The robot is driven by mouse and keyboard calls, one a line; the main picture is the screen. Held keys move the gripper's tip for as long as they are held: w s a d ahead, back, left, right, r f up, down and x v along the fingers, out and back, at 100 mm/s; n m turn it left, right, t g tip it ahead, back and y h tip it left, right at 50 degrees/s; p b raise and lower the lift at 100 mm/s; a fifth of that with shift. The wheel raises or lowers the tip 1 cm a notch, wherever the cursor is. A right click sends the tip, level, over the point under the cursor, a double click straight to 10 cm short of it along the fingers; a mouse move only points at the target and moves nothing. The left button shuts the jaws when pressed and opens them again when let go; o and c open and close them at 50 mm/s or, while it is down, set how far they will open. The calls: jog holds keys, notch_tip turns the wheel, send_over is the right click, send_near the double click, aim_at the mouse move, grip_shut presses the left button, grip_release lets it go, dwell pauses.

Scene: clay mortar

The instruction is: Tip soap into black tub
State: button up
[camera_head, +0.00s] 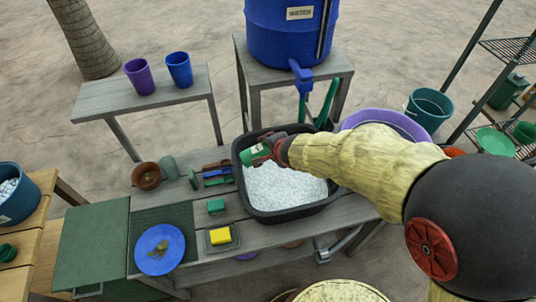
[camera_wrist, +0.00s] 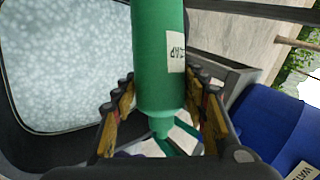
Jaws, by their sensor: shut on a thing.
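The black tub (camera_head: 240,180) sits on the grey bench and holds pale, speckled suds or water (camera_head: 285,188). It also shows on the left of the wrist view (camera_wrist: 20,120). My gripper (camera_head: 268,150) is over the tub's back left part. It is shut on a green soap bottle (camera_wrist: 158,60) with a white label. In the head view the bottle (camera_head: 256,153) lies tilted near level, pointing left, by the tub's rim. In the wrist view its narrow nozzle end (camera_wrist: 161,128) points toward the gripper's base. I cannot see any soap flowing.
A blue barrel (camera_head: 290,30) with a tap stands behind the tub. A purple basin (camera_head: 388,122) is at the right. Brushes (camera_head: 215,172), a brown pot (camera_head: 146,176), a yellow sponge (camera_head: 220,236) and a blue plate (camera_head: 160,262) lie left of the tub.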

jog(key=shift+w+r+h+b, duration=0.1)
jog(key=shift+r+h+b, duration=0.1)
jog(key=shift+h+b, duration=0.3)
jog(key=r+h, duration=0.1)
jog(key=r, duration=0.1)
jog(key=d+r+n+t+h+p, duration=0.1)
jog(key=d+r+n+h+p, duration=0.1)
jog(key=r+h, duration=0.1)
jog(key=shift+w+r+t, duration=0.25)
jog(key=shift+r+t, duration=0.05)
jog(key=r+h+p, duration=0.1)
jog(key=d+n+p, duration=0.1)
jog(key=p, duration=0.1)
jog(key=shift+w+r+t+h, duration=0.15)
jog(key=shift+r+t+h, duration=0.25)
jog(key=shift+w+d+r+n+h+p, duration=0.1)
jog(key=shift+d+r+n+h+p, duration=0.3)
jog(key=shift+p, duration=0.6)
jog(key=shift+f, duration=0.15)
jog(key=shift+a+t, duration=0.1)
jog(key=shift+t, duration=0.2)
